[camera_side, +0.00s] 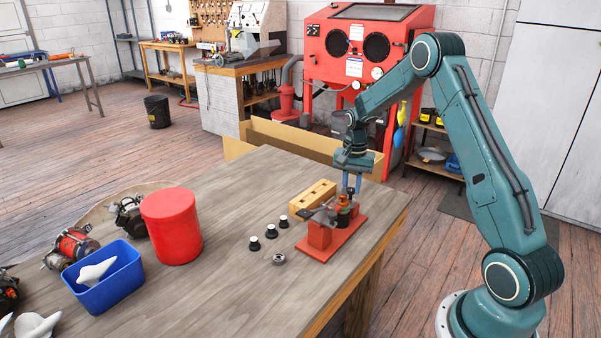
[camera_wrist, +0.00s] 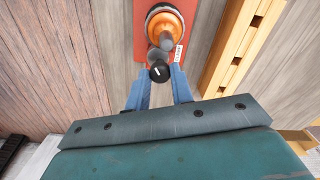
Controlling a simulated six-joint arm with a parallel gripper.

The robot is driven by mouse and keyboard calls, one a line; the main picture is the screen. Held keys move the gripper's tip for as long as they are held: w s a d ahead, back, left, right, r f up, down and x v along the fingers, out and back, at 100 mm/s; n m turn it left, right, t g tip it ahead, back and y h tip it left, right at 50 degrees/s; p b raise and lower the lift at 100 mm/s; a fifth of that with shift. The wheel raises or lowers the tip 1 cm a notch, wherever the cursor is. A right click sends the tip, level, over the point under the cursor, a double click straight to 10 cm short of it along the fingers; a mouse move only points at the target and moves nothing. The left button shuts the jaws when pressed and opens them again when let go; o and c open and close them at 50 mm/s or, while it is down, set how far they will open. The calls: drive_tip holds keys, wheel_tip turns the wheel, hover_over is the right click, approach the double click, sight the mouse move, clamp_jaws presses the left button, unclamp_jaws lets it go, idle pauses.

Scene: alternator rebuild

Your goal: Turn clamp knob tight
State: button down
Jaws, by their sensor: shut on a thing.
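The black clamp knob (camera_wrist: 160,72), with a white mark on its top, sits between the blue fingertips of my gripper (camera_wrist: 161,76) in the wrist view. My gripper is shut on it. In the side view my gripper (camera_side: 351,186) points down over the red fixture (camera_side: 320,236) near the table's right edge, and the knob is hard to make out there. The fixture's red base (camera_wrist: 146,45) also shows in the wrist view. An orange, coppery round part (camera_wrist: 164,22) stands on it just beyond the knob, beside a small white label (camera_wrist: 179,53).
A slotted wooden block (camera_side: 312,198) lies behind the fixture. Three black, white-topped pieces (camera_side: 270,231) and a metal ring (camera_side: 279,259) lie left of it. A red cylinder (camera_side: 172,228) and a blue bin (camera_side: 110,286) stand farther left. The table's middle (camera_side: 225,275) is clear.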

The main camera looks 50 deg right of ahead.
sight(351, 189)
drive_tip(key=m, duration=0.6)
drive_tip(key=shift+m, duration=0.3)
idle(0.4)
drive_tip(key=c, duration=1.5)
unclamp_jaws()
drive_tip(key=shift+r, duration=0.15)
wheel_tip(351, 189, up, 14)
drive_tip(key=shift+f, duration=0.2)
drive_tip(key=shift+a+r, duration=0.1)
